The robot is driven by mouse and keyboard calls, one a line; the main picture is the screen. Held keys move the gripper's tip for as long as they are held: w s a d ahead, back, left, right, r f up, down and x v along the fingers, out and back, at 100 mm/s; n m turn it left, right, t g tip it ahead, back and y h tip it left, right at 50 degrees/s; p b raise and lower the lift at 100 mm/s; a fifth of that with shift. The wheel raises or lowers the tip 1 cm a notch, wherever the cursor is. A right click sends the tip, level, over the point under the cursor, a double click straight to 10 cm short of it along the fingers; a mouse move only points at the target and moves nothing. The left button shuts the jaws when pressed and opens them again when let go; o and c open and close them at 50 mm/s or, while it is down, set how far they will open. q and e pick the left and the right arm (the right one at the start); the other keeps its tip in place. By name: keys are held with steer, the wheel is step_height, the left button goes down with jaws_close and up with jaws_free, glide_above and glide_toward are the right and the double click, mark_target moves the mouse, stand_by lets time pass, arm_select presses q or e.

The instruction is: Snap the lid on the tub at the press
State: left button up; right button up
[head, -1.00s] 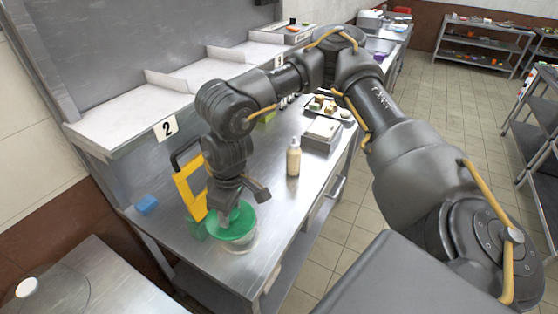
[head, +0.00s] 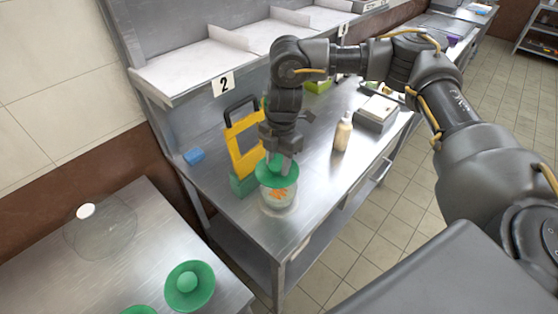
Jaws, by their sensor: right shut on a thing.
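The clear tub (head: 279,203) stands on the steel counter, with orange contents showing inside. My right gripper (head: 279,166) is shut on the green lid (head: 268,178), reaching down from above. The lid is over the tub's back part and looks tilted, with the contents visible below its near edge. I cannot tell whether it touches the rim. The press (head: 240,145), a yellow frame with a black handle and green base, stands just left of and behind the tub. My left gripper is not in view.
A cream bottle (head: 342,132) and a grey scale-like box (head: 376,113) stand to the right on the counter. A blue block (head: 194,156) lies at left. A nearer table holds a green knobbed lid (head: 189,287) and a transparent round cover (head: 99,229). The counter's front is clear.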

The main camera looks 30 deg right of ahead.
steer(key=n, duration=0.2)
steer(key=w+f+n, duration=0.1)
steer(key=shift+d+n, duration=0.4)
steer(key=shift+s, duration=0.1)
step_height(320, 180, down, 6)
steer(key=b, duration=0.6)
steer(key=shift+f, duration=0.2)
steer(key=shift+r+p, duration=0.1)
steer(key=shift+p, duration=0.5)
stand_by(0.8)
steer(key=shift+f+p, duration=0.2)
steer(key=shift+p, duration=0.35)
stand_by(1.2)
